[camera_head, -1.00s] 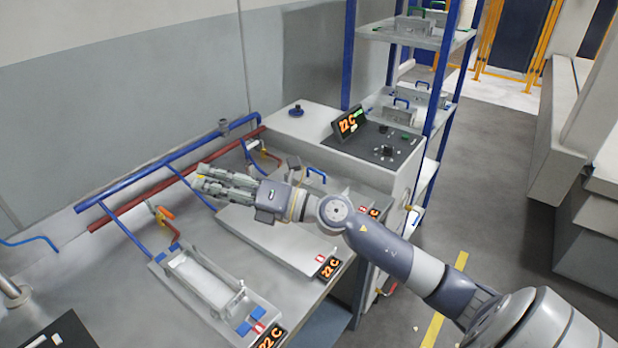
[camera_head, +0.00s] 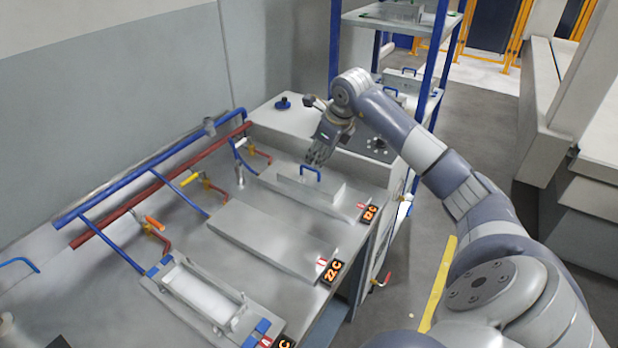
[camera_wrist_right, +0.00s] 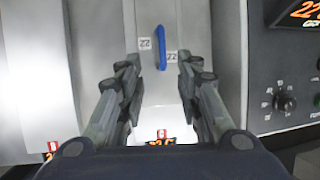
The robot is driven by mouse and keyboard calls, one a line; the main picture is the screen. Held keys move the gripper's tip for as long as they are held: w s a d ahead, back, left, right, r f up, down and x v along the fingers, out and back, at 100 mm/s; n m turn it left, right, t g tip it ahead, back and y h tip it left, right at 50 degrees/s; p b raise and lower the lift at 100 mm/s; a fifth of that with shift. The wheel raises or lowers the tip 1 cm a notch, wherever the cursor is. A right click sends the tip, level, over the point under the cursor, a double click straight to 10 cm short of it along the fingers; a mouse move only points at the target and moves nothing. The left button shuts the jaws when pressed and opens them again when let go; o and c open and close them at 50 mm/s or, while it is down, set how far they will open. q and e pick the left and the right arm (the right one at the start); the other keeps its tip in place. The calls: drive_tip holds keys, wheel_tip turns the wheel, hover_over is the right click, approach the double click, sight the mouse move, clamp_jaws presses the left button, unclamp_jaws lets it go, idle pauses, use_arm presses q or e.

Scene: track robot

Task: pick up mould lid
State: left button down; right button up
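The mould lid (camera_head: 290,186) is a grey metal block with a blue arched handle (camera_head: 311,172) on top. It sits at the far end of the bench, nearest the control box. My right gripper (camera_head: 314,160) points down just above and behind the handle in the head view. In the right wrist view my right gripper (camera_wrist_right: 158,85) is open, its two fingers apart. The blue handle (camera_wrist_right: 161,48) shows upright between and ahead of the fingertips, with "22" labels on both sides of it. Nothing is between the fingers. My left gripper is not in view.
A flat plate (camera_head: 270,238) and an open mould with a white insert (camera_head: 203,296) lie nearer on the bench. Blue and red pipes (camera_head: 150,178) run along the back. The control box (camera_head: 284,117) and a blue-post shelf (camera_head: 436,60) stand beyond.

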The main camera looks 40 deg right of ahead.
sight(311, 168)
drive_tip(key=shift+x, duration=1.15)
drive_tip(key=shift+w+f+p, duration=0.35)
drive_tip(key=shift+p, duration=0.15)
drive_tip(key=x, duration=0.2)
drive_tip(key=p+x, duration=0.1)
drive_tip(key=x, duration=0.1)
drive_tip(key=shift+w+d+p, duration=0.1)
drive_tip(key=shift+w+p, duration=0.2)
drive_tip(key=shift+f, duration=0.2)
clamp_jaws()
drive_tip(key=shift+r, duration=0.1)
